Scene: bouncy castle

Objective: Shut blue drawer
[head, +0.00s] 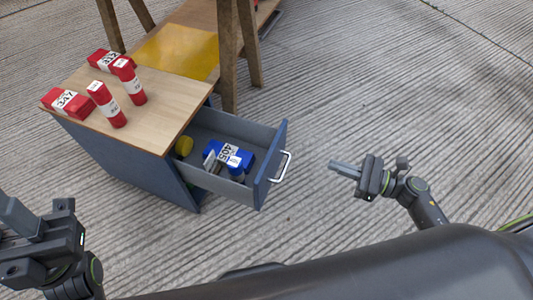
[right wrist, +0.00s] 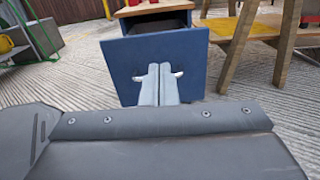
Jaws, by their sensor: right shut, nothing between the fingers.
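The blue drawer (head: 268,170) is pulled out of the blue cabinet (head: 128,163), its front facing right with a pale bar handle (head: 283,166). Inside lie a blue item with a white label (head: 228,155) and a yellow round item (head: 184,146). My right gripper (head: 332,165) is shut and empty, to the right of the handle and apart from it. In the right wrist view, the shut fingers (right wrist: 160,84) point at the blue drawer front (right wrist: 190,62) and cover the middle of the handle. My left gripper (head: 30,225) is at the lower left, away from the drawer; its jaw state is unclear.
Several red boxes (head: 66,102) with white labels stand or lie on the wooden cabinet top (head: 160,120). A wooden trestle leg (head: 228,60) stands just behind the drawer. A yellow panel (head: 178,52) lies behind the cabinet. The ridged floor (head: 400,90) right of the drawer is clear.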

